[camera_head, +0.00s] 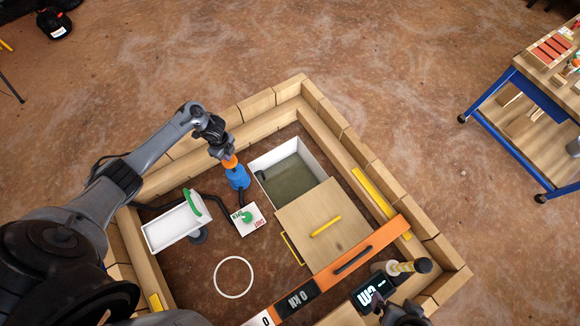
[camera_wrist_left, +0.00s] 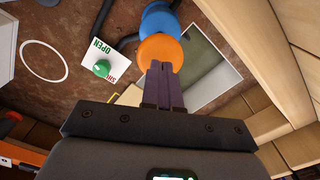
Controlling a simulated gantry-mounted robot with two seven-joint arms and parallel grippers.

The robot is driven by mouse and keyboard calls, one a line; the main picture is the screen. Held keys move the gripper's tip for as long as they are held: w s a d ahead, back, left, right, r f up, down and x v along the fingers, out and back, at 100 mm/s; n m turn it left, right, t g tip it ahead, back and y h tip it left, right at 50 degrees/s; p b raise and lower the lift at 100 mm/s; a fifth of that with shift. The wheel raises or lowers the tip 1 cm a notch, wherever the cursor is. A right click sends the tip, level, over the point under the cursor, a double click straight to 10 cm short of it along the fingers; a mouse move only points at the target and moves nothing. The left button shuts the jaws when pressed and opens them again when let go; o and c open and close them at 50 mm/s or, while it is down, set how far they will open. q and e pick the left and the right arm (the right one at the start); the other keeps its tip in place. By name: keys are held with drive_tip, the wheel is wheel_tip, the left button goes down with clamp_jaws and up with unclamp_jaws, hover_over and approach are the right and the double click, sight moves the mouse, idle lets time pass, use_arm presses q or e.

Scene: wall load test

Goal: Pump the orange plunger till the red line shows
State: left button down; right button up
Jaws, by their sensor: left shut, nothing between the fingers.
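The orange plunger (camera_head: 230,162) sits on top of a blue pump body (camera_head: 238,179) inside the timber frame. In the left wrist view, the plunger (camera_wrist_left: 160,47) is a round orange disc with the blue body (camera_wrist_left: 160,18) behind it. My left gripper (camera_head: 224,152) is shut and empty, pointing down at the plunger. In the left wrist view, its fingertips (camera_wrist_left: 161,66) overlap the orange disc; I cannot tell whether they touch it. My right gripper (camera_head: 388,306) shows only partly, dark, at the bottom edge, and its jaws are unclear. I cannot make out a red line.
A white plate with a green knob (camera_head: 247,216), marked OPEN and SHUT, lies near the pump. A grey-white tank (camera_head: 300,150) stands to its right, partly under a wooden lid (camera_head: 300,205). A white tray (camera_head: 170,228) is left. An orange beam (camera_head: 340,270) crosses the front right.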

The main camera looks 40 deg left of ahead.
sight(230, 163)
use_arm(q)
drive_tip(key=shift+f, duration=0.1)
drive_tip(key=shift+f+b, duration=1.9)
drive_tip(key=shift+f, duration=0.7)
drive_tip(key=shift+f+b, duration=0.75)
drive_tip(key=shift+r+p, duration=1.9)
drive_tip(key=shift+p, duration=0.15)
wheel_tip(230, 163, up, 3)
drive_tip(key=p, duration=0.3)
drive_tip(key=shift+r, duration=0.15)
drive_tip(key=shift+f, duration=0.25)
